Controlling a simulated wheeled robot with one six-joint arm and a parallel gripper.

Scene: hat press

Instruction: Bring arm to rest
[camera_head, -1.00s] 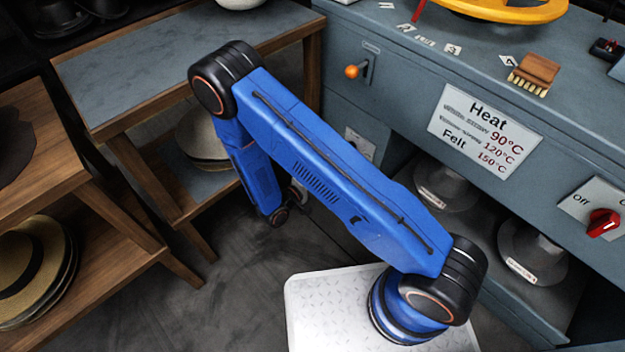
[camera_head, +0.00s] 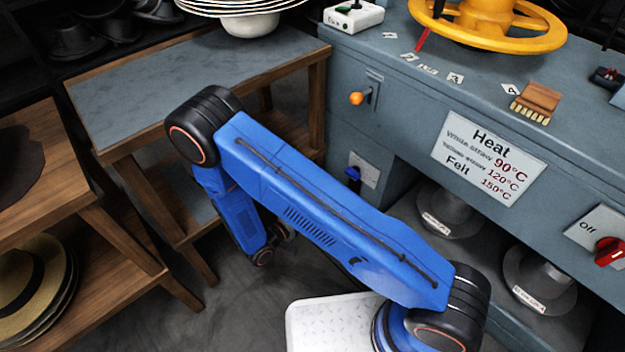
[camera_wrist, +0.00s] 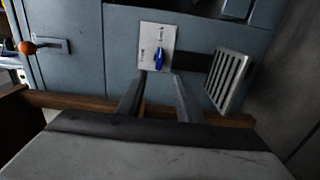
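My blue arm (camera_head: 310,215) is folded in the head view, with its elbow at the left and its forearm hanging down. My gripper (camera_wrist: 156,98) shows in the wrist view as two dark fingers with a clear gap between them. Nothing is seen between them. In the head view the gripper is mostly hidden beyond the forearm, low in front of the machine. In the wrist view it points towards a blue switch (camera_wrist: 159,60) on a light plate, which appears beyond the fingertips. That switch also shows in the head view (camera_head: 353,173).
The grey-blue machine (camera_head: 405,120) stands at the right, with an orange-knobbed lever (camera_head: 357,98) and a red dial (camera_head: 609,251). A grey-topped wooden table (camera_head: 150,85) and wooden shelves with straw hats (camera_head: 35,285) stand left. Dark floor lies between.

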